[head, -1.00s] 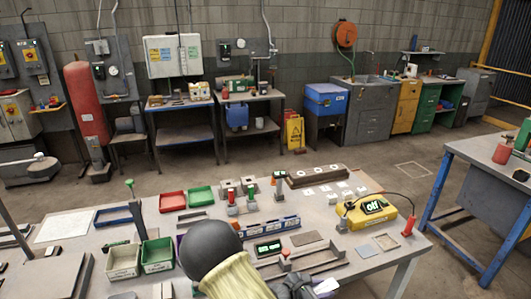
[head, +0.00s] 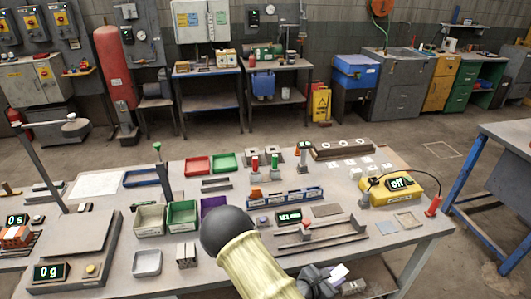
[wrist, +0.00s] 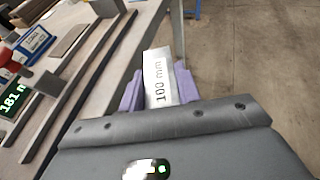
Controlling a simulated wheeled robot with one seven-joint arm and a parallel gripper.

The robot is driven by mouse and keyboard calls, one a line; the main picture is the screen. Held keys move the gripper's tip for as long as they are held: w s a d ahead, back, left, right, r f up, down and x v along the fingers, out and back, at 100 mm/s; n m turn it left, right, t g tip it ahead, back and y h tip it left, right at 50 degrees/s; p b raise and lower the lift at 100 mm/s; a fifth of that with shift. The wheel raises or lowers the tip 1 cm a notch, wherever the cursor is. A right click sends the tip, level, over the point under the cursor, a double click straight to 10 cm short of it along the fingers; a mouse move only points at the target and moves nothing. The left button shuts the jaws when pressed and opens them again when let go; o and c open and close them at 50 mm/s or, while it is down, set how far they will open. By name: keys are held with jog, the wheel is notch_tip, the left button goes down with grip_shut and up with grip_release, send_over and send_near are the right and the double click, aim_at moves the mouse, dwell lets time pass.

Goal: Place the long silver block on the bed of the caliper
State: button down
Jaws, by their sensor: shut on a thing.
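The long silver block (wrist: 158,78), marked "100 mm", is clasped between the purple fingertips of my gripper (wrist: 160,90) in the wrist view. In the head view my gripper (head: 325,281) is at the lower right, just off the table's front edge, with the block's pale end (head: 339,273) showing. The caliper has a long dark bed (head: 325,239) with rails near the table's front edge, a red knob and a green-lit display (head: 288,217). In the wrist view the caliper's rails (wrist: 72,90) lie left of the block, apart from it. The block's lower part is hidden by my gripper.
A blue rack (head: 285,196) stands behind the caliper. A yellow device (head: 400,188) reading "off" and a grey plate (head: 408,220) lie to the right. Bins (head: 183,216) and a scale (head: 72,245) are on the left. Open floor lies right of the table's edge.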

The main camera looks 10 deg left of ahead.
jog(key=shift+d+r+n+t+y, duration=0.3)
jog(key=shift+n+t+y, duration=0.1)
jog(key=shift+n+t, duration=0.2)
jog(key=shift+d+n+t+y, duration=0.1)
jog(key=shift+n+t+y, duration=0.2)
jog(key=shift+n, duration=0.2)
jog(key=shift+n+t+y, duration=0.3)
jog(key=shift+y, duration=0.1)
jog(key=shift+a+f+n+t+y, duration=0.3)
jog(key=shift+a+n+t+y, duration=0.15)
jog(key=shift+n+y, duration=0.25)
jog(key=shift+s, duration=0.1)
